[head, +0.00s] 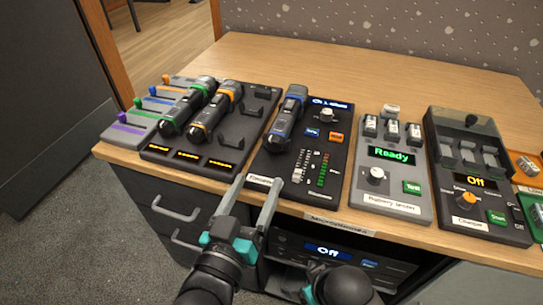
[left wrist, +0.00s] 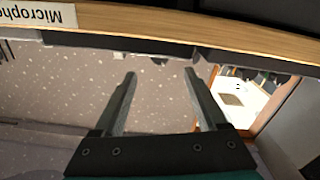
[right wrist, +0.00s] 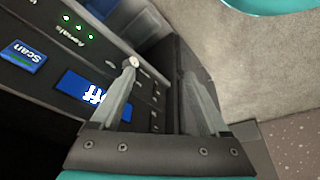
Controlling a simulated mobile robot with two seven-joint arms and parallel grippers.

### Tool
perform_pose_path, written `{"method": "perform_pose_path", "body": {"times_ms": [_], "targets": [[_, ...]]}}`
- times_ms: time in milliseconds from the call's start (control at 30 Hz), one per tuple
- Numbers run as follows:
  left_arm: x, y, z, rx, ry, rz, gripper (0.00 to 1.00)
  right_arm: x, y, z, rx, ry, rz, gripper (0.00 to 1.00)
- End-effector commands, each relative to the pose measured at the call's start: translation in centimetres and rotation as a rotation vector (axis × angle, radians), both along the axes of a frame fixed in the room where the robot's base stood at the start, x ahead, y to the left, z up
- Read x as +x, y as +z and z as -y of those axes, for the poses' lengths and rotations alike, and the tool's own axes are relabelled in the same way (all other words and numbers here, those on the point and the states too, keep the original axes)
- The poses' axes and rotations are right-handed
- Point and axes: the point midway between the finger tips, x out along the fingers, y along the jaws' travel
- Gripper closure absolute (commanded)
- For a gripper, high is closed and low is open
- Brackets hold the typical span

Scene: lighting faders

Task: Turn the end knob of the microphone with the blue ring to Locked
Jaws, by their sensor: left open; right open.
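The microphone with the blue ring (head: 287,112) lies on a black panel (head: 333,168) in the middle of the table, its long axis running front to back. Its end knob and any Locked marking are too small to make out. My left gripper (head: 258,184) is open and empty at the table's front edge, nearer to me than the microphone and apart from it. Its two fingers also show spread in the left wrist view (left wrist: 160,75). My right gripper (right wrist: 160,70) is open in the right wrist view, by a device front (right wrist: 75,75) with an Off display.
Green-ringed (head: 188,108) and orange-ringed (head: 215,110) microphones lie on a black dock (head: 247,122) to the left. Coloured faders (head: 130,128) stand beyond it. A grey Ready device (head: 405,190) and a dark charger (head: 475,210) stand right. Drawers (head: 165,210) are below the table.

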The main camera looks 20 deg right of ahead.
Motion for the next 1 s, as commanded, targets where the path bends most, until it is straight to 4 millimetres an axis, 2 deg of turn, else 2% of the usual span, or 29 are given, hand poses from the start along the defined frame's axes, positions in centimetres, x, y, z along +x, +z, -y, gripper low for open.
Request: {"method": "perform_pose_path", "body": {"times_ms": [433, 600, 1000], "targets": [[5.3, -0.1, 3.6, -0.001, -0.001, 0.003, 0.25, 0.2, 4.6, 0.0, 0.009, -0.001, 0.071, 0.21], [6.7, -0.1, 4.6, -0.001, -0.002, 0.001, 0.25, 0.6, 5.4, -0.5, 0.024, 0.007, 0.117, 0.21], [7.6, 0.0, 5.2, 0.0, -0.001, -0.002, 0.25, 0.9, 6.1, -0.9, 0.037, 0.014, 0.156, 0.21]]}}
